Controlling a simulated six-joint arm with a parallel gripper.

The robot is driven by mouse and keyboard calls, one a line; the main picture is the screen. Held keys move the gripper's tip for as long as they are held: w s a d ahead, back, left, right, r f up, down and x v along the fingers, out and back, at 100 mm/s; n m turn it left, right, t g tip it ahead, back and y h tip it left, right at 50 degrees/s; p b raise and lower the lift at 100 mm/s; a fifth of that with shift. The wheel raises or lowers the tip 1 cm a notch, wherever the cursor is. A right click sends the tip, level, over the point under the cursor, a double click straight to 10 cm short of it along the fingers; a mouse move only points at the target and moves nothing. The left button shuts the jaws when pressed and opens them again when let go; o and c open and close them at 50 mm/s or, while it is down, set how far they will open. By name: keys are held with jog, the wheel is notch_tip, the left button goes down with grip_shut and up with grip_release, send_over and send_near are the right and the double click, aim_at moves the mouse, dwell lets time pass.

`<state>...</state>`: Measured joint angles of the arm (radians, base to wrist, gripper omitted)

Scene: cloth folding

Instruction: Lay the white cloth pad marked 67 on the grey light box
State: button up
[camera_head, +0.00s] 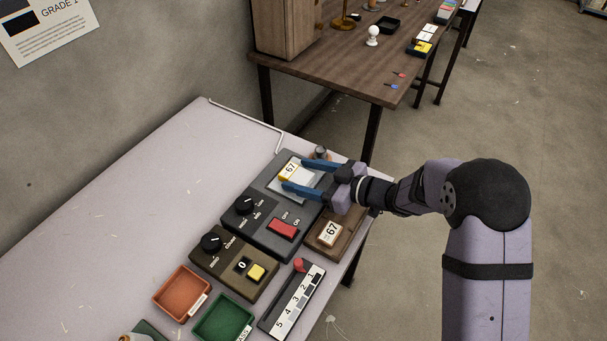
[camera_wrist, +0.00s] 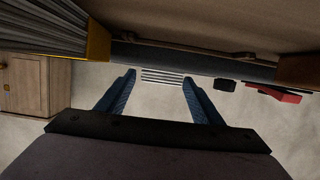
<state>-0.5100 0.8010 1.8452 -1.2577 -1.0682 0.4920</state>
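A brown wooden tray (camera_head: 348,243) with a tag marked 67 is beside the box. A brown control box (camera_head: 222,266), orange tray (camera_head: 178,288), green tray (camera_head: 226,316) and numbered strip (camera_head: 295,305) lie nearer. The table's left part is clear.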

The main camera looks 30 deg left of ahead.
jog(key=shift+r, duration=0.25)
jog(key=shift+d, duration=0.3)
jog(key=v, duration=1.1)
jog(key=shift+d, duration=0.2)
